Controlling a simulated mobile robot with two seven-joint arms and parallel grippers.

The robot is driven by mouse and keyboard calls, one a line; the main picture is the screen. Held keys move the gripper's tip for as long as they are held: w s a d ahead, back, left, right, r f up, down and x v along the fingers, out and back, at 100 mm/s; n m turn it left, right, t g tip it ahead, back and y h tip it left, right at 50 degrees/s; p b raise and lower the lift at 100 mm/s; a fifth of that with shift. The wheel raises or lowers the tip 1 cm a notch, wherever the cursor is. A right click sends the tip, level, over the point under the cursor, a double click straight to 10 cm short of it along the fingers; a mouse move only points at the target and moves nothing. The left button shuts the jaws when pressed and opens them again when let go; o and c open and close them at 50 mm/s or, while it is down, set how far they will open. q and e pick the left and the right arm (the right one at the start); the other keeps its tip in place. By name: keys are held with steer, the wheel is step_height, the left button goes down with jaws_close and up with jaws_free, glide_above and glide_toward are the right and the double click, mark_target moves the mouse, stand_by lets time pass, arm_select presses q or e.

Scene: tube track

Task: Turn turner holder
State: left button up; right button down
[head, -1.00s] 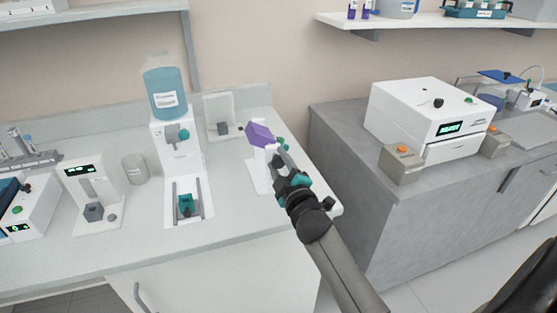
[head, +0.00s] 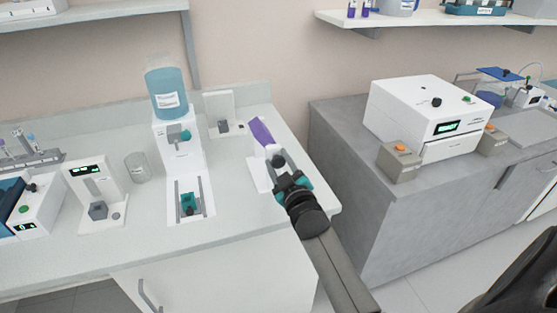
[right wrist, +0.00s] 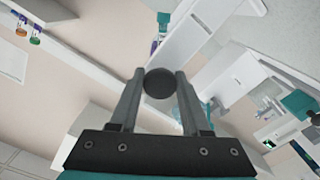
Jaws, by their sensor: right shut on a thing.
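The turner is a white stand (head: 258,174) near the right front of the white bench, with a purple holder (head: 261,132) on its upper part. The holder is tilted, its upper end to the left. My right gripper (head: 281,168) is at the right side of the turner. In the right wrist view, its two fingers (right wrist: 160,95) are shut on a dark round knob (right wrist: 159,83), which sits between the fingertips. The gripper hides part of the turner's right side. My left gripper is out of view.
A dispenser with a blue bottle (head: 168,92) stands left of the turner, and a small white stand (head: 221,112) behind it. A grey counter with a white box machine (head: 425,115) is to the right, across a gap.

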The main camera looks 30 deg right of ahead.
steer(key=shift+m, duration=0.4)
stand_by(0.3)
steer(key=shift+c, duration=1.9)
jaws_free()
steer(key=p+v, duration=0.1)
steer(key=v, duration=1.4)
steer(key=shift+s, duration=0.15)
